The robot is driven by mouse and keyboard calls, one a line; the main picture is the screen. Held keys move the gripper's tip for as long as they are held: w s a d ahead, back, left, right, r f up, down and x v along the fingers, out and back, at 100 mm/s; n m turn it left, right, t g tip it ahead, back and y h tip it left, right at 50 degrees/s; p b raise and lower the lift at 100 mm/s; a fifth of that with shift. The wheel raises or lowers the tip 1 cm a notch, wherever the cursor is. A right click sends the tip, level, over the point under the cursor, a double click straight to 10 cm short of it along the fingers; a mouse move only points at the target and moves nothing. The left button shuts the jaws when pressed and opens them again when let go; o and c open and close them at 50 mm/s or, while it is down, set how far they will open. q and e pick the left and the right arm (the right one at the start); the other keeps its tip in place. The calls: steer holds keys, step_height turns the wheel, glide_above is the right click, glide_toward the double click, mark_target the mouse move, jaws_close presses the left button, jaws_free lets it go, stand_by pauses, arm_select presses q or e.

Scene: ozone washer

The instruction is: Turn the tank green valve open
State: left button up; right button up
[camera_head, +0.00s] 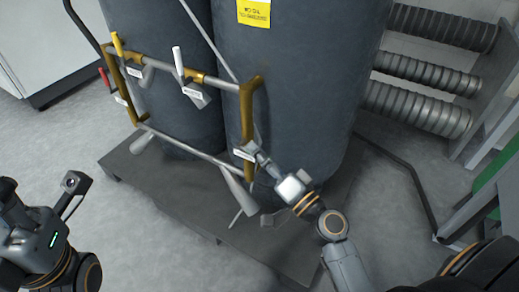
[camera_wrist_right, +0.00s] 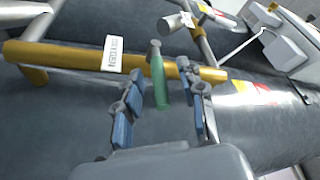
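The green valve handle (camera_wrist_right: 158,78) shows in the right wrist view, on a yellow pipe (camera_wrist_right: 72,56) beside a white label. My right gripper (camera_wrist_right: 162,92) is open, with one blue-padded finger on each side of the handle; I see gaps on both sides. In the head view my right gripper (camera_head: 258,156) is at the right yellow pipe (camera_head: 246,112) on the front of the dark tank (camera_head: 300,60); the green handle is hidden there. My left gripper (camera_head: 42,198) is at the lower left with its fingers apart, empty and away from the pipes.
Valves with yellow (camera_head: 117,44), red (camera_head: 104,78) and white (camera_head: 178,60) handles sit on the pipe frame to the left. The tanks stand on a dark platform (camera_head: 185,205). Ribbed ducts (camera_head: 425,68) are at right. Floor at left is clear.

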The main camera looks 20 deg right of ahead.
steer(key=shift+w, duration=0.15)
jaws_close()
